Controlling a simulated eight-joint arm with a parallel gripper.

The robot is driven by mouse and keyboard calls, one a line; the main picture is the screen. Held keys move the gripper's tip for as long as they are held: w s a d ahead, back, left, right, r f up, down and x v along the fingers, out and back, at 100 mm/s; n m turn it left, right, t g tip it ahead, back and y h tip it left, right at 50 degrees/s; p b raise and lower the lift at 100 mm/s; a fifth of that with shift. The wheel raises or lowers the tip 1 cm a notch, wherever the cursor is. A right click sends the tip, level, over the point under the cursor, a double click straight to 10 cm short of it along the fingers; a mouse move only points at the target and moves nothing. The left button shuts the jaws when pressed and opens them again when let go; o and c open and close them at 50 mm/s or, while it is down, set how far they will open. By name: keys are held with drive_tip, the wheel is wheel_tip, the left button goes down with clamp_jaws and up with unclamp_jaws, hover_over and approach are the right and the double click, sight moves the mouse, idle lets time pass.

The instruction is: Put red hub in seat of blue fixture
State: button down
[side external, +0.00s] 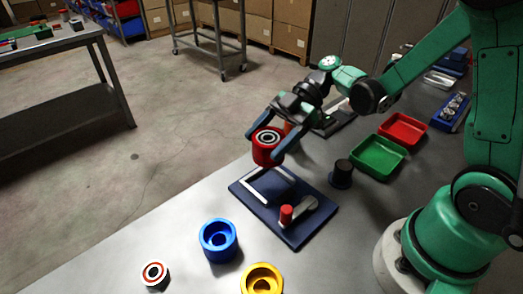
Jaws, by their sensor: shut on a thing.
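The red hub (266,152) is a red cylinder with white and black rings on its top face. My gripper (268,146) is shut on it, one finger on each side, and holds it over the far part of a dark blue board. The hub looks upright and clear of the board.
The dark blue board (278,229) carries a white bracket and a red peg. A yellow ring fixture (262,280) and a small ringed cylinder (155,274) stand near the front. A black cylinder (342,174), green tray (377,157) and red tray (402,130) lie right.

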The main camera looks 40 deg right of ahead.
drive_tip(key=shift+s+f+n+g, duration=0.15)
drive_tip(key=shift+f+n+g, duration=0.05)
drive_tip(key=shift+n+g, duration=0.1)
drive_tip(key=shift+f, duration=3.15)
unclamp_jaws()
drive_tip(key=shift+v, duration=2.85)
